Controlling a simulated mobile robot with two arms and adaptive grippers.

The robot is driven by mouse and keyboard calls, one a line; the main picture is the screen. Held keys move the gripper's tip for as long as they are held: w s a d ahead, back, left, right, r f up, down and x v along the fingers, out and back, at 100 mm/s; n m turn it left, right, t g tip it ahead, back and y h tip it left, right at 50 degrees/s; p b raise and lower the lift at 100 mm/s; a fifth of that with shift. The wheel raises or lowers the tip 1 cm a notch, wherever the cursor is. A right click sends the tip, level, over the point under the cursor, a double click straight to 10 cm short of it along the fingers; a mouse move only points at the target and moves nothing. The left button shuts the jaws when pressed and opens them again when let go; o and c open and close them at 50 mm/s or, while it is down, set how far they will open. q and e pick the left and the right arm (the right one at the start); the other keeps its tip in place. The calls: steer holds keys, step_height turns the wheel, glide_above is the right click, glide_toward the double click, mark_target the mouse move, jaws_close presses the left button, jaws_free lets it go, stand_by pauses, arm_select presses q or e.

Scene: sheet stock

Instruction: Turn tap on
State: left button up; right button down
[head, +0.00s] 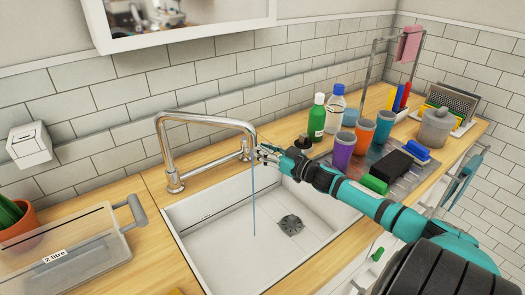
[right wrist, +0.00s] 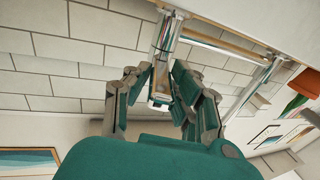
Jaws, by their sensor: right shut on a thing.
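The chrome tap (head: 210,119) stands at the back edge of the white sink (head: 215,262), with its spout arching over the basin. A thin blue line like a stream of water (head: 253,205) runs from the spout end down into the sink. My right gripper (head: 264,152) is beside the spout end at the back of the sink. In the right wrist view its fingers (right wrist: 160,90) are shut around an upright chrome part, apparently the tap handle (right wrist: 163,45). The fingers partly hide this part. My left gripper is not in view.
A green bottle (head: 317,117), a clear bottle (head: 335,109) and several cups stand right of the sink, behind my right arm. A clear box (head: 75,250) marked "2 litre" is at the left. A cabinet (head: 180,32) hangs above. The basin is empty around the drain (head: 291,225).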

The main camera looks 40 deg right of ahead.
steer(key=c, duration=1.2)
jaws_free()
steer(key=shift+o, duration=0.2)
steer(key=s+d, duration=0.1)
steer(key=s, duration=0.6)
steer(key=shift+s, duration=0.25)
